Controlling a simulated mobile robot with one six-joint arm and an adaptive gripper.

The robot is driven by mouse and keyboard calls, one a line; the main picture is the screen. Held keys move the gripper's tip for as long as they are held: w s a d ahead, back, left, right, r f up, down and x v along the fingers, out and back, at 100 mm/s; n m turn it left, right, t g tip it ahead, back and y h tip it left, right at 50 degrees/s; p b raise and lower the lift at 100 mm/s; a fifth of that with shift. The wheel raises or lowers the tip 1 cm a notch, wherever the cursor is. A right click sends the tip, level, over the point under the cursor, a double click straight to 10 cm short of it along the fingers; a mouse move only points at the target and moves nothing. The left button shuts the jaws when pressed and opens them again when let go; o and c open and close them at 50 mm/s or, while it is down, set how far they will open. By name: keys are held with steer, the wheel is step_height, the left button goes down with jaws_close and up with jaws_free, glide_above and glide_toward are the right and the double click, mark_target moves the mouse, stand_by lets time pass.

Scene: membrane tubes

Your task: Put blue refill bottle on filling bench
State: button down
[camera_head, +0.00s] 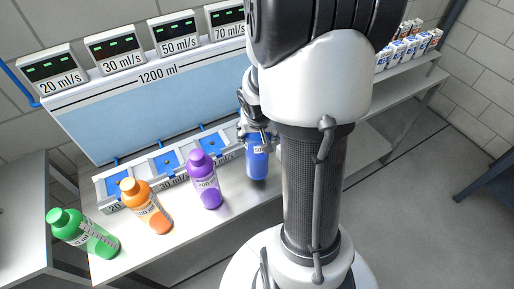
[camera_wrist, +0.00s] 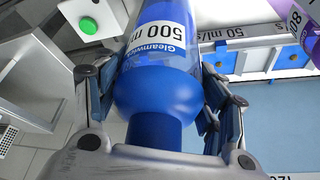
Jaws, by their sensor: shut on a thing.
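The blue refill bottle (camera_head: 257,167) is upright in the head view, right of the purple bottle, with its base against the filling bench top. I cannot tell whether the base touches the bench. My gripper (camera_head: 257,136) is shut around its upper part; the cap end is partly hidden by the fingers. In the wrist view the bottle (camera_wrist: 160,90), with a "500 ml" label, lies between both fingers of my gripper (camera_wrist: 160,105). The filling bench (camera_head: 185,238) is a pale grey table with a light blue panel behind it.
Green (camera_head: 85,234), orange (camera_head: 146,206) and purple (camera_head: 204,180) bottles stand in a row on the bench. Flow-rate boxes (camera_head: 115,47) line the panel's top. Small cartons (camera_head: 408,48) sit on a shelf at right. Open floor (camera_head: 420,200) lies at right.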

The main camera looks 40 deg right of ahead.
mark_target(257, 135)
steer(key=shift+f+b, duration=1.65)
steer(key=shift+f, duration=0.45)
steer(key=shift+f, duration=0.15)
steer(key=shift+c, duration=1.8)
jaws_free()
steer(key=shift+s+r, duration=0.1)
steer(key=shift+r, duration=0.35)
steer(key=p+v, duration=0.6)
steer(key=v, duration=0.5)
steer(key=shift+a+r, duration=0.1)
steer(key=shift+a, duration=0.15)
steer(key=s+a+r+n+y, duration=0.1)
steer(key=s+a+r+n, duration=0.3)
steer(key=a+r, duration=0.3)
steer(key=s+a+r+n+t+y, duration=0.1)
steer(key=s+a+r+n, duration=0.3)
steer(key=a, duration=0.9)
steer(key=s+r, duration=0.3)
steer(key=shift+s+a+r+y, duration=0.2)
steer(key=shift+a+r+y, duration=0.05)
steer(key=shift+r+y, duration=0.15)
